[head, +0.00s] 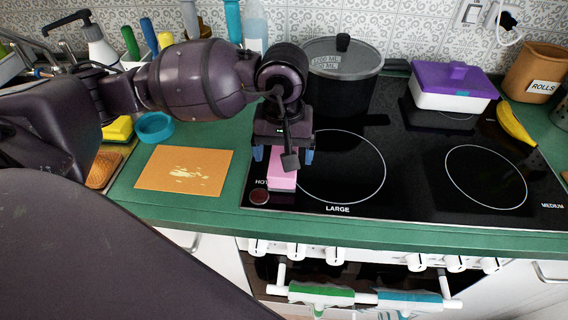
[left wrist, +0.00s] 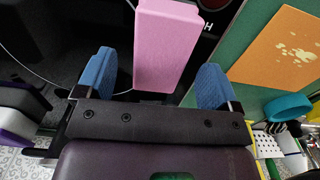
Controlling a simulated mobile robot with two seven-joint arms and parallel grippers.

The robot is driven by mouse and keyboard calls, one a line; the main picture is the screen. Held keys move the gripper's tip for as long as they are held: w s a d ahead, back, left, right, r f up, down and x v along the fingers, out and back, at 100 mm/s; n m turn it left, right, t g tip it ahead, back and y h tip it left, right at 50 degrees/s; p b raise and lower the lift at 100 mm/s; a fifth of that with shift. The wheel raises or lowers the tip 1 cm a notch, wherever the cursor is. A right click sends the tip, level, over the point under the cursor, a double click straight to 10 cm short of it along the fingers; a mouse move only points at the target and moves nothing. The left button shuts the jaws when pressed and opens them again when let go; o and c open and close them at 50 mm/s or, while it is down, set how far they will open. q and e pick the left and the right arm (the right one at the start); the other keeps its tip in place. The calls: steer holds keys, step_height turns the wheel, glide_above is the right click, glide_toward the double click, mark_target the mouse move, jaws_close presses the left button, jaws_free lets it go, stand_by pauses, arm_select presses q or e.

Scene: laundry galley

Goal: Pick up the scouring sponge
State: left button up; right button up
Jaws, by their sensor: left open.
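A pink block with a paler end, which looks like the scouring sponge (head: 282,181), lies on the front left of the black hob, by the small red-brown dot. It also shows in the left wrist view (left wrist: 165,45), between the two blue fingers. My left gripper (head: 283,156) is open and points down over the sponge, with a gap on each side of it in the wrist view. The gripper hides the sponge's far part in the head view. I cannot tell how far the fingertips are above the hob. My right gripper is not in view.
A white box with a purple lid (head: 453,85) and a banana (head: 515,122) are to the right. An orange mat (head: 185,168), a teal ring-shaped item (head: 155,127) and a yellow sponge-like block (head: 118,130) are to the left.

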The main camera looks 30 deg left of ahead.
arm_select(q)
steer(key=shift+f, duration=1.4)
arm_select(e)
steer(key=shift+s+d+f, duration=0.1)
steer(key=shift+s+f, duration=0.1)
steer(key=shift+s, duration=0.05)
arm_select(q)
steer(key=c, duration=1)
steer(key=shift+r, duration=0.1)
step_height(320, 180, up, 20)
steer(key=p, duration=0.1)
steer(key=shift+p, duration=0.3)
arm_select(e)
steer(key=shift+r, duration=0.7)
